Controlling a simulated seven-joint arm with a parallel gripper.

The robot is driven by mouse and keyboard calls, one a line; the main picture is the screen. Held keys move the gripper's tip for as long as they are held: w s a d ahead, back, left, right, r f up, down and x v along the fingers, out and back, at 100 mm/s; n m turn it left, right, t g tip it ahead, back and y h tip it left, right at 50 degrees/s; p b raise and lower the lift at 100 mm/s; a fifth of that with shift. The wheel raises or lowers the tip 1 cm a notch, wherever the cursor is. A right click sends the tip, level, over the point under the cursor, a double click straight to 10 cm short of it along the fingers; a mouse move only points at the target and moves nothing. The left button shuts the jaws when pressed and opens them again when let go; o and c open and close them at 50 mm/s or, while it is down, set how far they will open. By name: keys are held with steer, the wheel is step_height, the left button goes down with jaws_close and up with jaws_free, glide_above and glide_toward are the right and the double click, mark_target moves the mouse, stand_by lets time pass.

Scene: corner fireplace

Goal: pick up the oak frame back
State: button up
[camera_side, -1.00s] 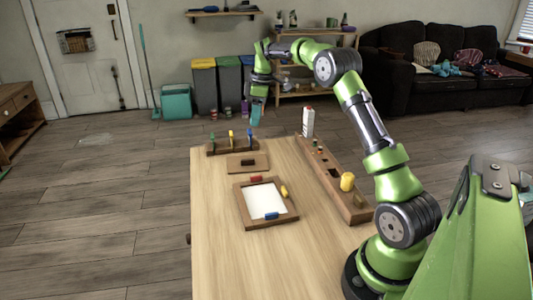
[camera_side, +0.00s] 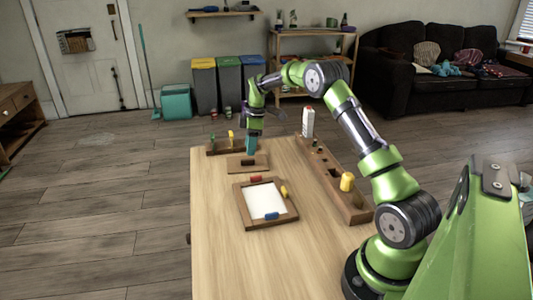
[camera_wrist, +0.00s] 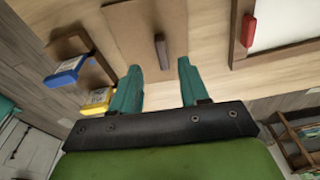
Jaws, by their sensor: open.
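The oak frame back is a flat brown board with a dark raised grip block; it lies on the table in the side view (camera_side: 236,164) and at the top of the wrist view (camera_wrist: 130,28). My gripper (camera_side: 250,151) is open and above the board's back edge. In the wrist view, its two teal fingertips (camera_wrist: 160,67) point towards the board. The dark block (camera_wrist: 162,50) appears between and just beyond them, with nothing held. The exact height gap cannot be told.
A wooden frame (camera_side: 240,207) with a white panel and red, yellow and blue clips lies nearer. A rack (camera_side: 219,151) with upright clips stands behind the board. A long wooden tray (camera_side: 333,187) with a yellow piece and a white carton (camera_side: 308,122) are to the right.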

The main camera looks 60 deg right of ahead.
mark_target(248, 159)
steer(key=f, duration=0.3)
steer(key=a+f, duration=0.1)
steer(key=shift+w+f, duration=0.3)
steer(key=shift+f, duration=0.1)
jaws_close()
